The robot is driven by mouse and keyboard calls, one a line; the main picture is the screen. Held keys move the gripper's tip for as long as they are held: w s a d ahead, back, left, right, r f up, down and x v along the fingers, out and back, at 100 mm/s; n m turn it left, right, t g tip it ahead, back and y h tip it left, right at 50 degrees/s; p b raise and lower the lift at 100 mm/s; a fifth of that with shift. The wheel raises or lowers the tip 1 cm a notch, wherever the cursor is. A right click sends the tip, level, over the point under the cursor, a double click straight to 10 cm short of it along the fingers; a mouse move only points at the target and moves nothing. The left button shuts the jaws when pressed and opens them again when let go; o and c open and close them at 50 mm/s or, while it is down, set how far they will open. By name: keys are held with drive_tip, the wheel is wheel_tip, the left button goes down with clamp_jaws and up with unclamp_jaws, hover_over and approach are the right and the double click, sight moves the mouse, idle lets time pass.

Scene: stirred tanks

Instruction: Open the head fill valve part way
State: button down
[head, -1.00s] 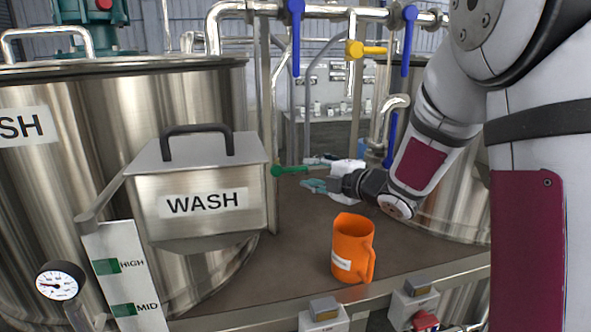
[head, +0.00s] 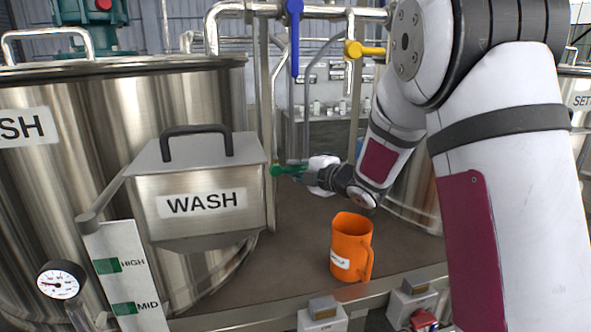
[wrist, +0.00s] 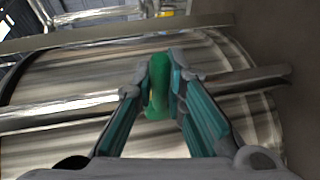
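A green valve handle (head: 287,170) sticks out to the right from behind the WASH box. My gripper (head: 305,174) is at the handle's right end, with its fingertips partly hidden in the head view. In the wrist view the green handle (wrist: 159,87) lies between the two teal fingers of my gripper (wrist: 161,77). The fingers stand on both sides of it, with small gaps along its near end, so the gripper looks open. Contact at the tips is hard to tell. No label names the valve.
The WASH box (head: 200,190) on the steel tank (head: 60,120) is close left of the handle. An orange jug (head: 350,248) stands on the brown deck (head: 295,235) below my forearm. A blue handle (head: 294,38) and a yellow handle (head: 364,50) are on pipes above.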

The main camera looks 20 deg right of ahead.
drive_tip(key=shift+r, duration=0.1)
idle(0.3)
drive_tip(key=shift+a+r+n+g+h, duration=0.1)
drive_tip(key=shift+r+n+g+h, duration=0.4)
drive_tip(key=shift+n, duration=0.6)
drive_tip(key=shift+a+r+n+h+b, duration=0.25)
drive_tip(key=shift+r+n+h+b, duration=0.5)
drive_tip(key=shift+n, duration=0.35)
drive_tip(key=c, duration=1.6)
unclamp_jaws()
drive_tip(key=v, duration=1.2)
drive_tip(key=shift+r, duration=0.2)
drive_tip(key=shift+a, duration=0.1)
